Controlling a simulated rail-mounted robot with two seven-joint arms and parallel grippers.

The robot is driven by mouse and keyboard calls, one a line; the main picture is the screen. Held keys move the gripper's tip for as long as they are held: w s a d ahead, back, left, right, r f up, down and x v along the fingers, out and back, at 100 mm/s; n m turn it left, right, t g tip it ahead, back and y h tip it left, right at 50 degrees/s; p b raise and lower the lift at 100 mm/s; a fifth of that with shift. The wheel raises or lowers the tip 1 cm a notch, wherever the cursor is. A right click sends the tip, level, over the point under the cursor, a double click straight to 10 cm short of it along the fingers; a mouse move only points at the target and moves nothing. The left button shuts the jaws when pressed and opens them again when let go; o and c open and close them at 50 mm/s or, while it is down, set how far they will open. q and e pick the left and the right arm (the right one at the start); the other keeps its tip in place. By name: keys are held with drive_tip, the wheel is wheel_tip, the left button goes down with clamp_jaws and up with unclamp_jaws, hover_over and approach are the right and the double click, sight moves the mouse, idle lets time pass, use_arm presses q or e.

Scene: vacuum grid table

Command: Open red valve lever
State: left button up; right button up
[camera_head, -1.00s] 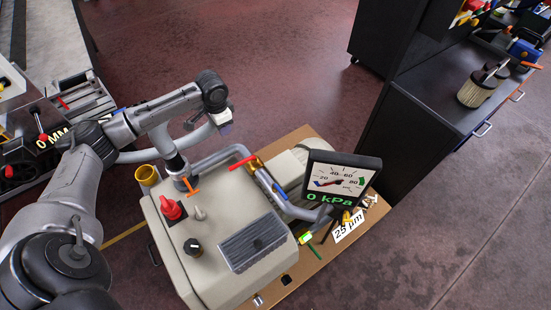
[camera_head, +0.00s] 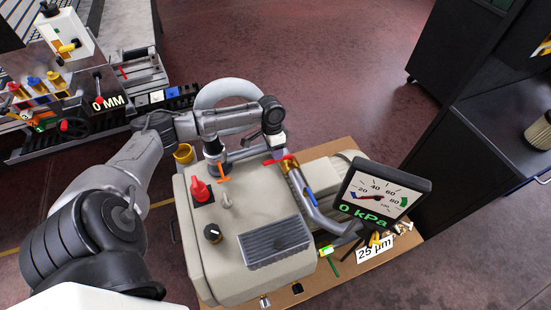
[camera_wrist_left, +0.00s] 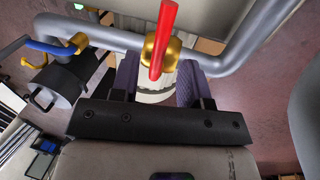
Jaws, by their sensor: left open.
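The red valve lever (camera_head: 281,160) sits on a pipe fitting behind the beige pump unit. In the left wrist view, the red lever (camera_wrist_left: 166,35) rises from a brass valve body (camera_wrist_left: 160,52) on a grey pipe. Whether anything touches the lever cannot be told. My right gripper is not in view.
A gauge (camera_head: 380,197) reading 0 kPa stands to the right. Open floor lies behind.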

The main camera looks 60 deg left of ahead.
use_arm(q)
drive_tip(key=shift+d+f+b, duration=0.15)
drive_tip(key=shift+f+b, duration=0.05)
drive_tip(key=shift+f, duration=0.6)
drive_tip(key=shift+d+f+b, duration=0.15)
drive_tip(key=shift+f, duration=0.65)
drive_tip(key=shift+c, duration=0.4)
clamp_jaws()
